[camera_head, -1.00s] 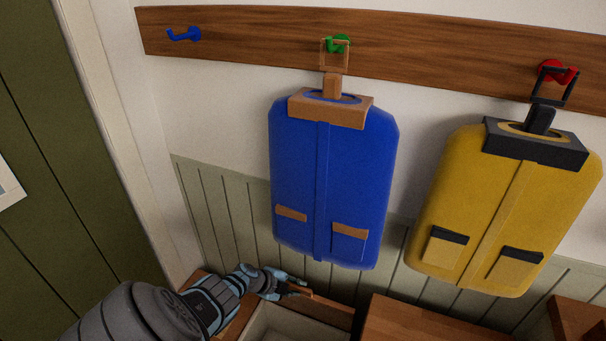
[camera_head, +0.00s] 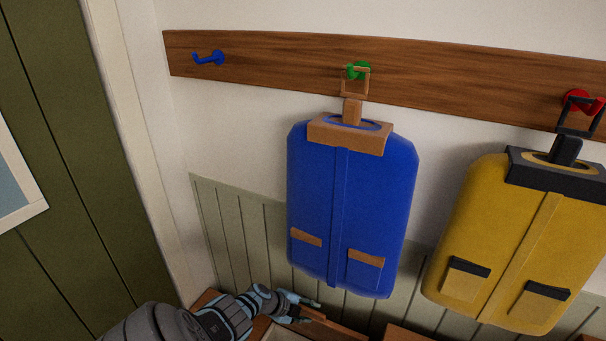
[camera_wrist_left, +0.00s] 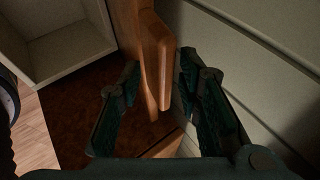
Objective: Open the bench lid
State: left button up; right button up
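The bench shows at the bottom of the head view, with a pale open compartment (camera_head: 284,335). A wooden panel (camera_head: 340,327), which looks like the raised lid, stands at its back by the wall. My left gripper (camera_head: 310,305) is at this panel's upper left edge. In the left wrist view, my left gripper (camera_wrist_left: 160,72) has its two fingers apart, one on each side of a wooden piece with a rounded edge (camera_wrist_left: 158,40). Narrow gaps seem to show beside the wood; firm contact cannot be seen. My right gripper is in neither view.
A green door (camera_head: 60,200) is at the left. Pale panelling (camera_head: 235,235) lies behind the bench.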

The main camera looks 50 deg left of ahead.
pick_arm(q)
jog(key=v, duration=0.7)
dwell(0.5)
